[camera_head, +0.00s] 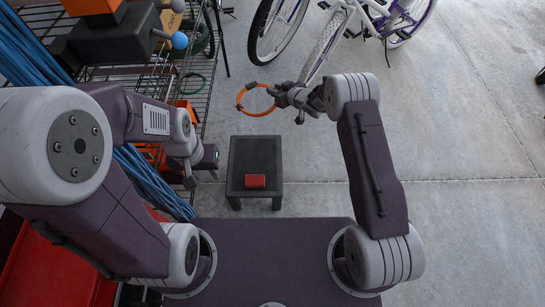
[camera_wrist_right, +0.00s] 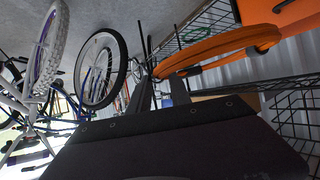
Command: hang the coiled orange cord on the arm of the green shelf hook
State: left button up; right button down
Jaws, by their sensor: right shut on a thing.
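The coiled orange cord (camera_head: 240,104) is a ring with dark bands, held in the air right of the wire shelving. My right gripper (camera_head: 278,95) is shut on the ring's right side. In the right wrist view the cord (camera_wrist_right: 215,46) stretches from the fingers (camera_wrist_right: 160,92) toward the upper right. I cannot pick out the green shelf hook for certain; a thin green ring (camera_head: 193,83) shows at the shelving, left of the cord and apart from it. My left gripper (camera_head: 211,158) is near the shelving, below and left of the cord; its fingers are unclear.
A black low table (camera_head: 256,150) with a red box (camera_head: 255,181) stands in front of me. Bicycles (camera_head: 335,35) stand at the back. The floor on the right is clear.

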jog(key=b, duration=2.8)
send_over(275, 149)
notch_tip(275, 149, down, 31)
notch_tip(275, 149, down, 9)
jog(key=b, duration=0.6)
jog(key=shift+w+a+f, duration=0.1)
jog(key=shift+f, duration=0.05)
jog(key=c, duration=1.2)
grip_release()
